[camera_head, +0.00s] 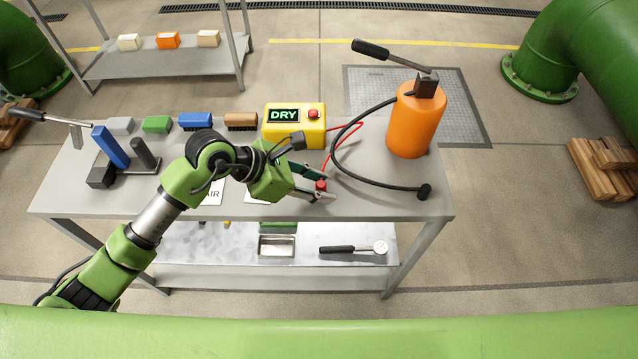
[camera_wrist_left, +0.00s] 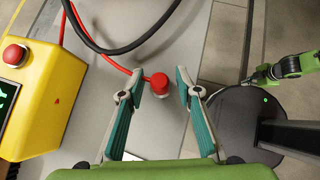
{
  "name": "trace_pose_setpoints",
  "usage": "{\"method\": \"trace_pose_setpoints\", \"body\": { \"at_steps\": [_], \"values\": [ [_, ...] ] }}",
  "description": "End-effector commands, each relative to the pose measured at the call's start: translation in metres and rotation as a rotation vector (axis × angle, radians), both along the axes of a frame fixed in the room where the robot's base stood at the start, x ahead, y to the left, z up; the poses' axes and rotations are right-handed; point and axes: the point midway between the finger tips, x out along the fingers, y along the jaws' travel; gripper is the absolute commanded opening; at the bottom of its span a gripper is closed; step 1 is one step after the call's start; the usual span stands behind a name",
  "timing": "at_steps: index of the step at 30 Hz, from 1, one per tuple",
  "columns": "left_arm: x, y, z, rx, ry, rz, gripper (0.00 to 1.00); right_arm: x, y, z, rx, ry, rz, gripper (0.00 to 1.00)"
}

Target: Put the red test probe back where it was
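The red test probe (camera_head: 321,185) stands near the front edge of the table, with its red cap showing between the fingertips of my left gripper (camera_head: 318,183). In the left wrist view the probe (camera_wrist_left: 159,83) sits between the two spread fingers of the left gripper (camera_wrist_left: 158,82), with a gap on each side. A red lead runs from it towards the yellow box (camera_head: 274,137), which has a lit DRY display and a red button. My right gripper (camera_wrist_left: 256,77) seems to be the small dark tip at the right of the left wrist view; its fingers are unclear.
An orange cylinder (camera_head: 416,122) with a lever handle stands right of the probe; its black hose (camera_head: 362,176) curves across the table. Several coloured blocks line the table's back edge. A lower shelf (camera_head: 215,243) holds a metal tray (camera_head: 277,245) and a black-handled tool (camera_head: 352,249).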

Motion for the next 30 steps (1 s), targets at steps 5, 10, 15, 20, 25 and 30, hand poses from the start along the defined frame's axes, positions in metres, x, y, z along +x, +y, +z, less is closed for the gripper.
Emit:
{"method": "trace_pose_setpoints", "body": {
  "at_steps": [5,10,15,20,25,30],
  "values": [
    [0.000,0.000,0.005,-0.001,0.000,0.000,0.31,0.000,0.000,0.005,0.000,0.000,0.000,0.00],
    [-0.005,0.019,0.020,0.002,-0.004,0.001,0.31,0.000,0.000,-0.002,0.000,0.000,0.000,0.00],
    [-0.013,0.045,0.047,0.005,-0.005,0.001,0.31,0.000,0.000,-0.007,0.000,0.000,0.000,0.00],
    [-0.020,0.065,0.069,0.003,-0.003,0.001,0.31,0.000,0.001,-0.011,0.001,0.000,0.000,0.00],
    [-0.025,0.078,0.083,0.002,0.000,0.001,0.31,0.000,0.002,-0.013,0.003,0.001,0.000,0.00],
    [-0.027,0.081,0.088,0.000,0.001,-0.001,0.31,0.000,0.003,-0.013,0.004,0.001,0.000,0.00]
  ]
}}
